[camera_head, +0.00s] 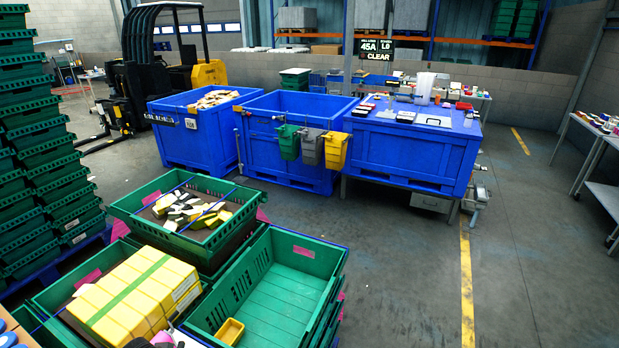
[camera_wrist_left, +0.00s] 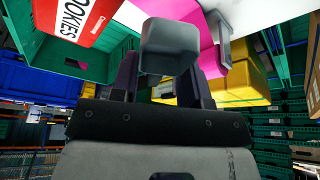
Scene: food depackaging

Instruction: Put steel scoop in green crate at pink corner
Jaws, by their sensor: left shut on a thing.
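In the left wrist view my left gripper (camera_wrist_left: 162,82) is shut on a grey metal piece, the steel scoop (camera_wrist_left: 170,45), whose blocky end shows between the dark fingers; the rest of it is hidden. A bright pink surface (camera_wrist_left: 205,28) shows just behind it. In the head view a green crate (camera_head: 336,262) at the bottom middle has a pink tag (camera_head: 303,251) on its far inner wall and a small yellow tub (camera_head: 230,331) inside; most of its floor is bare. Other green crates also carry pink tags. My right gripper is not in view.
A green crate of wrapped pieces (camera_head: 253,198) and yellow boxes (camera_head: 130,295) in another crate stand beside it. A red cookies packet (camera_wrist_left: 85,20) shows in the wrist view. Blue bins (camera_head: 270,105) stand behind. Stacked green crates (camera_head: 30,140) rise at left. The floor at right is clear.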

